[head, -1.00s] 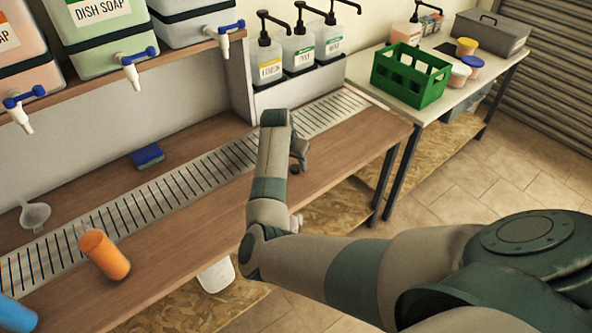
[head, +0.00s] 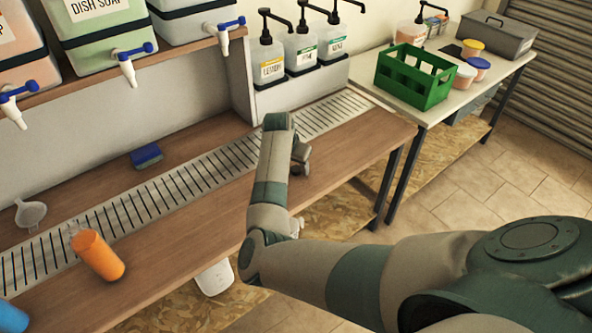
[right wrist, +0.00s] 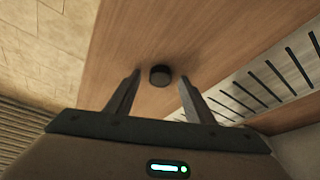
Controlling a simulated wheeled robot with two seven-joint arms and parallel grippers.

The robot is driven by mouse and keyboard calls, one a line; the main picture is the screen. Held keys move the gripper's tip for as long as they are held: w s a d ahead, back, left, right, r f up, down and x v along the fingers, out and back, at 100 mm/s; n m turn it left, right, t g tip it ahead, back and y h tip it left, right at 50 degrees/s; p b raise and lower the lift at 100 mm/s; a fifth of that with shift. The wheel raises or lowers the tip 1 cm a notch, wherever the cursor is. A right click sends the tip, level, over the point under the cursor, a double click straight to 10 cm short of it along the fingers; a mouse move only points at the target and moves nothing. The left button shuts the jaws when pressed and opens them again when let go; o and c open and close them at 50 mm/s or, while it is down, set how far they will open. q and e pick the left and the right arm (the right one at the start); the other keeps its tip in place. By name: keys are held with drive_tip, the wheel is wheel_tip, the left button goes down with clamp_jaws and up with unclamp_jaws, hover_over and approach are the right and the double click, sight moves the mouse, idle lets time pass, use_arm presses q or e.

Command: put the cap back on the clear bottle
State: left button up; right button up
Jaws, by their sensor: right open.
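A small round black cap (right wrist: 160,76) lies on the wooden bench in the right wrist view. My right gripper (right wrist: 158,80) is open, with a finger on either side of the cap in that view and a visible gap to each. In the head view the right gripper (head: 300,158) is low over the bench near its front edge, and the cap is hidden there. A clear, see-through shape (head: 74,231), probably the clear bottle, shows partly behind an orange cylinder (head: 97,256) at the left. My left gripper is out of view.
A slotted metal drain strip (head: 180,188) runs along the bench. A blue sponge (head: 146,155) and a clear funnel (head: 30,213) lie behind it. A blue object (head: 12,318) stands at the lower left. Pump bottles (head: 303,50) and a green crate (head: 414,78) are farther back.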

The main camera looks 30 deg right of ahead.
drive_tip(key=c, duration=1.1)
drive_tip(key=shift+r, duration=0.15)
drive_tip(key=shift+c, duration=0.2)
